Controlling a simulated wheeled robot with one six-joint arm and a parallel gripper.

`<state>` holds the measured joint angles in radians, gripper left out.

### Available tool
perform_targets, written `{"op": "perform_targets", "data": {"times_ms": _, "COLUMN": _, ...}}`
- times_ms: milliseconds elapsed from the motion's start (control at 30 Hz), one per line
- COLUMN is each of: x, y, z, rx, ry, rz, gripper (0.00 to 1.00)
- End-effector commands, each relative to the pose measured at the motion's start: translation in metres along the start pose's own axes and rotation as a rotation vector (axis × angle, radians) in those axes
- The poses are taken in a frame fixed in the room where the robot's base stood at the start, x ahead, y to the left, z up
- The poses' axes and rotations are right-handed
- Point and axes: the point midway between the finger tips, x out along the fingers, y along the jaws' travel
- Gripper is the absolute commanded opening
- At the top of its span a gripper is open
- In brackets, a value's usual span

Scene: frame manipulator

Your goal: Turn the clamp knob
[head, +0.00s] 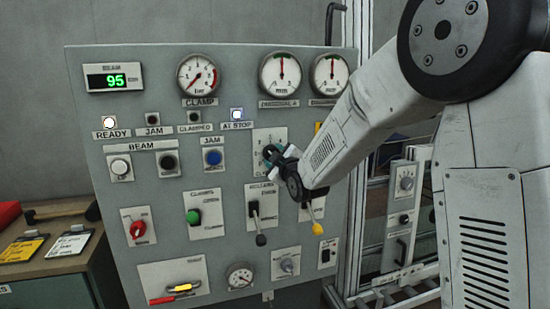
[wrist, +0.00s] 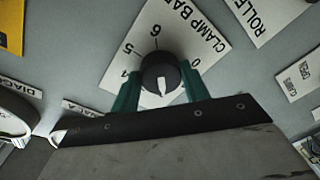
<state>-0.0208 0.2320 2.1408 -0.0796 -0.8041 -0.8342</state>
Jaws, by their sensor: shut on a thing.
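The clamp knob (wrist: 160,72) is a round black dial with a white pointer mark, on a white plate lettered "CLAMP BA…" in the wrist view. The numbers 4, 5, 6 and 0 show around it. The pointer faces down in that picture, toward my gripper's palm, where the plate's numbers are hidden. My gripper (wrist: 158,90) has its two green fingers on either side of the knob, shut on it.
The grey panel (head: 105,215) carries gauges (head: 198,75), a display reading 95 (head: 114,77), a red switch (head: 138,229), a green knob (head: 193,217) and levers with a black (head: 260,240) and a yellow tip (head: 317,229) below my gripper. The READY (head: 109,123) and AT STOP (head: 236,114) lamps are lit.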

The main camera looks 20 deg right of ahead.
Motion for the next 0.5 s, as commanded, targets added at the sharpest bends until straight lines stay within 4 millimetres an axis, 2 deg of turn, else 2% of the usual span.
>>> {"op": "perform_targets", "data": {"times_ms": 400, "x": -0.0002, "y": -0.0012, "z": 0.0001, "rx": -0.008, "ry": -0.001, "rz": -0.003, "gripper": 0.23}}
{"op": "perform_targets", "data": {"times_ms": 433, "x": -0.0002, "y": -0.0012, "z": 0.0001, "rx": -0.007, "ry": -0.001, "rz": -0.003, "gripper": 0.48}}
{"op": "perform_targets", "data": {"times_ms": 500, "x": -0.0002, "y": -0.0011, "z": 0.0001, "rx": -0.007, "ry": -0.001, "rz": -0.003, "gripper": 0.67}}
